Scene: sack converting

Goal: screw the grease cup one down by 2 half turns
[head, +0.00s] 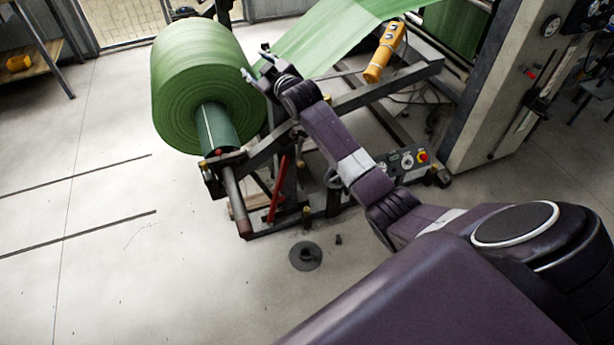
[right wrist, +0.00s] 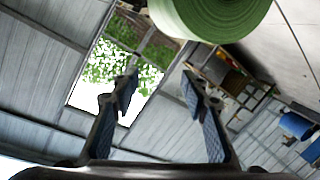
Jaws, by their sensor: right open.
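My right gripper (head: 256,62) is at the end of the purple arm, beside the right side of the green roll (head: 193,78) in the head view. In the right wrist view its two fingers (right wrist: 159,80) are spread apart with nothing between them. Small brass-coloured parts show on the unwind stand (head: 255,155), one of them low at its front (head: 306,213). I cannot tell which, if any, is grease cup one. No grease cup shows in the right wrist view. My left gripper is not in view.
A green web (head: 325,32) runs up from the roll area. A dark disc (head: 305,256) lies on the floor. The floor at left is mostly clear.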

